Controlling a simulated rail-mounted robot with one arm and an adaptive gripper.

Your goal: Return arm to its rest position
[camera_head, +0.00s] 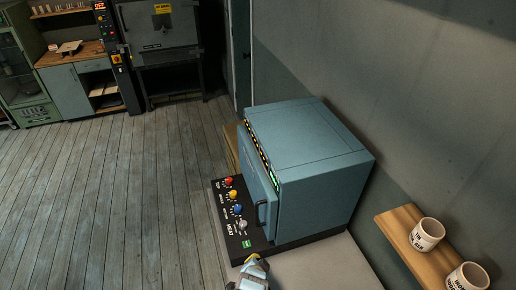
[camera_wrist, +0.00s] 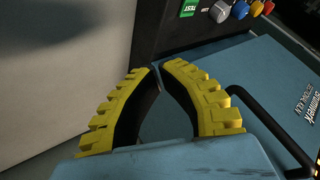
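My gripper (camera_head: 256,264) is at the bottom middle of the head view, just in front of the black control panel of a blue box-shaped kiln (camera_head: 316,150). In the wrist view its two yellow ribbed fingers (camera_wrist: 158,68) come together at the tips, with an empty hollow between their black inner sides. It looks shut with nothing in it. The kiln's blue front with its black bar handle (camera_wrist: 270,118) lies right of the fingers in that view. Whether the gripper touches the kiln cannot be told.
The control panel (camera_head: 226,222) has red, yellow, blue and grey knobs and a green button (camera_wrist: 189,8). A wooden shelf (camera_head: 400,240) with two white cups stands right. Pale worktop (camera_head: 325,268) lies below the kiln. Plank floor (camera_head: 100,190) is clear left; cabinets and a dark oven stand behind.

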